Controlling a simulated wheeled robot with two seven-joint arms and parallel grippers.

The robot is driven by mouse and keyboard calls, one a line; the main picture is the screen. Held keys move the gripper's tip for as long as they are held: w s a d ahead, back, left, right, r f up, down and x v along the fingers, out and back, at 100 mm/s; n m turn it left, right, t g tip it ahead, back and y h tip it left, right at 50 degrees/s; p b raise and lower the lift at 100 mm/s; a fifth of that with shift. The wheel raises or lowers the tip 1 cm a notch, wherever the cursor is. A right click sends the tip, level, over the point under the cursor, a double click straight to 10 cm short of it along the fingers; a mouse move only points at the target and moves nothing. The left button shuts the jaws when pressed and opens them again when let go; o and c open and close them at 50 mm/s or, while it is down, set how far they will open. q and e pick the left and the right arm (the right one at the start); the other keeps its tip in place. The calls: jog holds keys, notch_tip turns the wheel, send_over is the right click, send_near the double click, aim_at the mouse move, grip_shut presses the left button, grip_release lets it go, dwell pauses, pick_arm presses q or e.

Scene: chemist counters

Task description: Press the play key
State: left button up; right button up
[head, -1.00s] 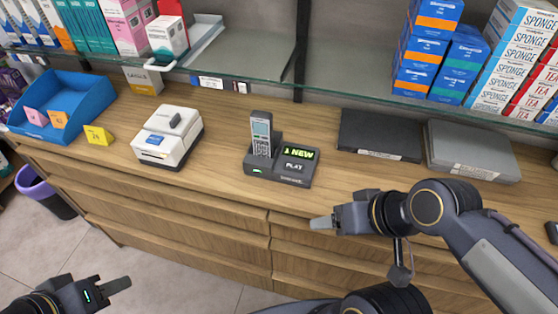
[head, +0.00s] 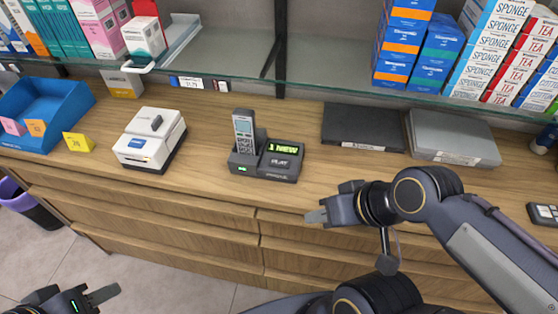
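The dark answering machine (head: 262,171) stands on the wooden counter, with a grey cordless handset (head: 244,132) upright in its cradle. Its green display (head: 286,148) reads "1 NEW". The flat dark play key (head: 281,163), marked PLAY, lies just below the display and is uncovered. My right gripper (head: 316,217) appears shut and empty. It is in front of the counter's front edge in the picture, below and right of the machine, apart from it. My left gripper (head: 106,293) is low at the left, far from the machine, and looks shut and empty.
A white device (head: 150,140) and a blue tray (head: 62,112) stand left of the machine. A dark flat case (head: 362,128) and a grey one (head: 452,138) lie to its right. A glass shelf with boxes overhangs the back. The counter in front of the machine is clear.

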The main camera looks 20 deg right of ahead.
grip_shut()
dwell(1.4)
